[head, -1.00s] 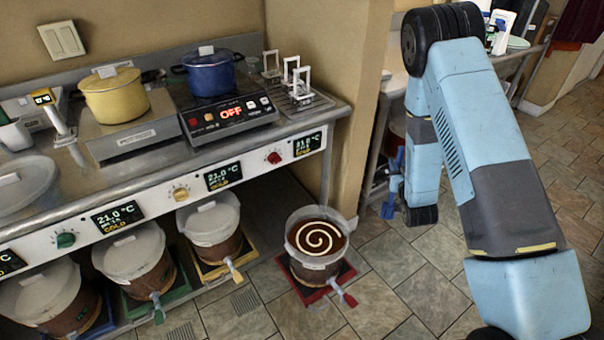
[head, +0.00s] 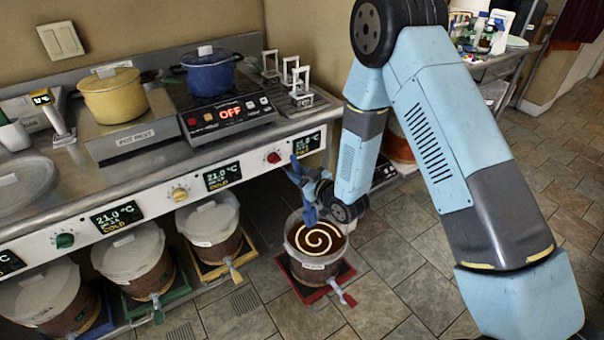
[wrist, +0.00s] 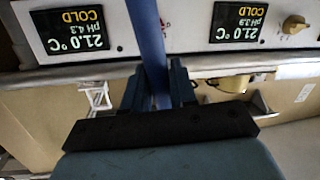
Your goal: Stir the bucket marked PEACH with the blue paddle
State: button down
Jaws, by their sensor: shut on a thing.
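An open bucket (head: 312,268) with dark liquid and a pale spiral on its surface stands on the floor. Its label is too small to read, so I cannot tell whether it says PEACH. My gripper (head: 322,190) is at the bucket's back rim in the head view, partly hidden by my wrist. It is shut on the blue paddle (head: 306,196). The paddle's shaft also shows in the wrist view (wrist: 148,40) between my gripper's fingers (wrist: 160,88). The paddle's lower part overlaps the rim; I cannot tell whether it is inside.
A red base (head: 340,275) lies under the open bucket, with a red-handled tap in front. Lidded buckets (head: 210,220) stand left under the metal counter (head: 160,168). The counter's display front (head: 225,177) is close to the paddle. A yellow pot and a blue pot stand above. Floor at right is clear.

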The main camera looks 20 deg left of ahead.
notch_tip(320, 180, down, 17)
dwell(1.3)
jog(key=shift+d, duration=0.2)
dwell(0.4)
